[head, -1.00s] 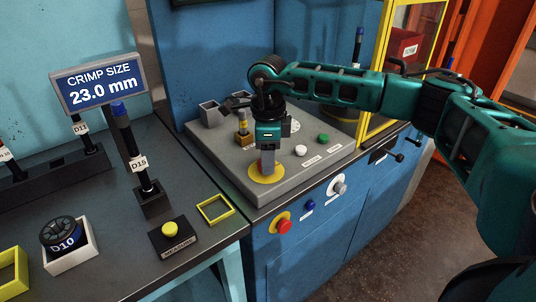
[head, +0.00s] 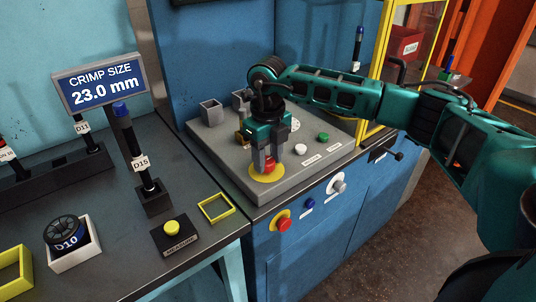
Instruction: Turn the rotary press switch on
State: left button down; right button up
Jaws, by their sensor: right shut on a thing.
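My right gripper (head: 269,160) points down over the grey panel (head: 222,152) of the blue cabinet. Its two fingers are shut on a red knob (head: 269,167), which sits at the centre of a yellow disc (head: 257,178) on that panel. The fingers hide part of the knob, and I see no marking on it. A grey rotary knob (head: 338,186) is on the cabinet's front face, below and right of the gripper and apart from it. I cannot tell which of these the task calls the rotary press switch. My left gripper is not in view.
A white button (head: 300,148) and a green button (head: 323,137) are right of the gripper. A red button (head: 284,224) is on the cabinet front. Left is a dark bench with a crimp size display (head: 101,84) and a yellow measure button (head: 171,228).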

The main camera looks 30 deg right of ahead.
aim_at(267, 161)
jog(key=shift+m, duration=0.6)
jog(key=o, duration=1.1)
jog(key=shift+c, duration=0.2)
notch_tip(267, 161, up, 13)
jog(key=shift+a, duration=0.1)
